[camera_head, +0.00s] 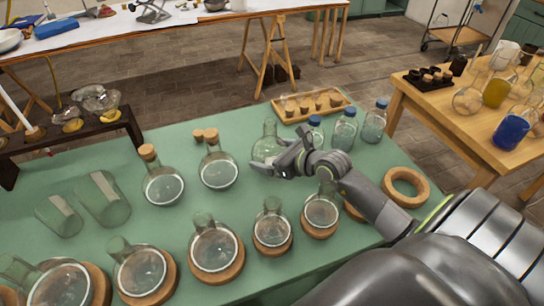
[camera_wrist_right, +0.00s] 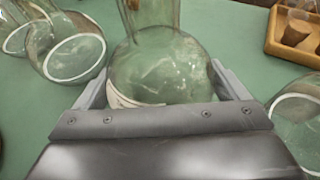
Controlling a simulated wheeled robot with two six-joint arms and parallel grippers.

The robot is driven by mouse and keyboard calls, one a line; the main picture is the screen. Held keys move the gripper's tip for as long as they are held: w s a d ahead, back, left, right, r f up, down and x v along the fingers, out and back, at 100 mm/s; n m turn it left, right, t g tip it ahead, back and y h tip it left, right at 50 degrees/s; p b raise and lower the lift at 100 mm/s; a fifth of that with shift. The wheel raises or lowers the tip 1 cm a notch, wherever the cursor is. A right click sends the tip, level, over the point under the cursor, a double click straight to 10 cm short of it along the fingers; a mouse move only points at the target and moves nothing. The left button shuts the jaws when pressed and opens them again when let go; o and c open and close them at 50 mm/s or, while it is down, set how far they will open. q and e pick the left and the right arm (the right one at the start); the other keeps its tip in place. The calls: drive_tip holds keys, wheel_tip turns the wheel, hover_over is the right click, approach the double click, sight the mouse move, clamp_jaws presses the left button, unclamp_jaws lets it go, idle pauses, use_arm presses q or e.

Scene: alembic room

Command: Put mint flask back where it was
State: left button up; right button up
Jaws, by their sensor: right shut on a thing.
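A clear, pale green round-bottomed flask, which I take to be the mint flask (camera_head: 266,148), is at my right gripper (camera_head: 284,165) in the head view. In the right wrist view the flask (camera_wrist_right: 160,66) fills the space between the two fingers (camera_wrist_right: 160,88), which are shut around its round body. It is upright with its neck pointing up. I cannot tell whether its bottom touches the table. An empty cork ring (camera_head: 405,174) lies right of my forearm. Another cork ring (camera_head: 352,211) is partly hidden by my arm. My left gripper is not in view.
Several flasks stand on cork rings along the front, including one nearby (camera_head: 272,232). Two flasks with round bodies (camera_head: 218,173) are left of the gripper. Blue-capped bottles (camera_head: 344,134) and a wooden tray (camera_head: 281,117) stand behind. Green table (camera_head: 215,270) shows between them.

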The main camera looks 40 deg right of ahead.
drive_tip(key=shift+f, duration=0.25)
drive_tip(key=o, duration=0.9)
drive_tip(key=shift+f, duration=0.15)
drive_tip(key=shift+r, duration=0.2)
drive_tip(key=p+v, duration=0.1)
drive_tip(key=v, duration=0.6)
drive_tip(key=shift+s+d, duration=0.1)
drive_tip(key=shift+s, duration=0.15)
